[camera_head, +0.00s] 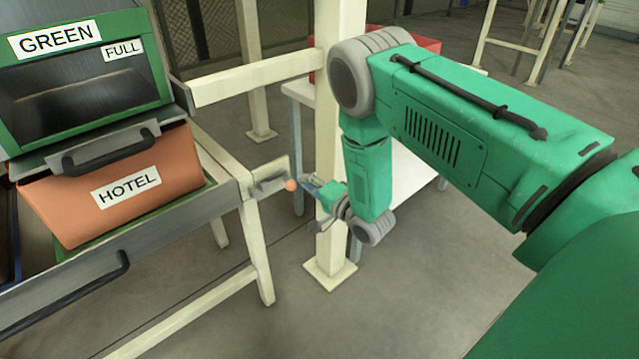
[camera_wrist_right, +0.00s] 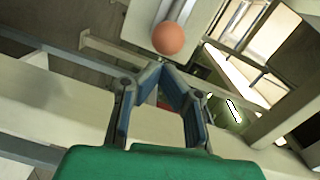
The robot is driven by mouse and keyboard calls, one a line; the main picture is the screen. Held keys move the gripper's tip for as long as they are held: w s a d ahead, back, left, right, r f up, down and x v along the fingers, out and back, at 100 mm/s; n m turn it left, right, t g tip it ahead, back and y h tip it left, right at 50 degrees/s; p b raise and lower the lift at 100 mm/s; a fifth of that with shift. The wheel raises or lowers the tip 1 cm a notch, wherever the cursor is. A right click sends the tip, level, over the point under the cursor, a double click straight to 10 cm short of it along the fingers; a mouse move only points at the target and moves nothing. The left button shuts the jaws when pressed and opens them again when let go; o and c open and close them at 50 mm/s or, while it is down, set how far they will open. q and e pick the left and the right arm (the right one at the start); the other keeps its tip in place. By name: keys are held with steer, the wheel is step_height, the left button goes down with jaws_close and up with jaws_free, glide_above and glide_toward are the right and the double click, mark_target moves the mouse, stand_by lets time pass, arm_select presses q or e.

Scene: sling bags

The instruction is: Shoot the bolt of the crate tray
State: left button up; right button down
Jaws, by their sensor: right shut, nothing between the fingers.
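An orange crate (camera_head: 60,215) labelled HOTEL sits tilted in the crate tray (camera_head: 45,318), a grey-fronted tray with a black handle. At the right end of the tray's frame is a metal bolt (camera_head: 266,184) with a round orange knob (camera_head: 291,185). My right gripper (camera_head: 306,184) is just right of the knob, its fingers pointing at it. In the right wrist view the knob (camera_wrist_right: 168,38) lies just beyond the fingertips (camera_wrist_right: 165,68), which meet with nothing between them. I cannot tell whether they touch the knob. My left gripper is not in view.
A green-framed bin (camera_head: 84,113) labelled GREEN and FULL stands above the crate. A cream post (camera_head: 340,100) rises close behind my right gripper. A white table with a red box (camera_head: 425,44) is behind my arm. The floor at front right is clear.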

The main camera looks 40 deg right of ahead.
mark_target(292, 187)
steer(key=shift+a, duration=0.35)
steer(key=shift+d, duration=0.15)
steer(key=a+p, duration=0.1)
steer(key=a, duration=0.2)
steer(key=shift+s, duration=0.1)
steer(key=shift+a, duration=0.4)
steer(key=shift+d, duration=0.15)
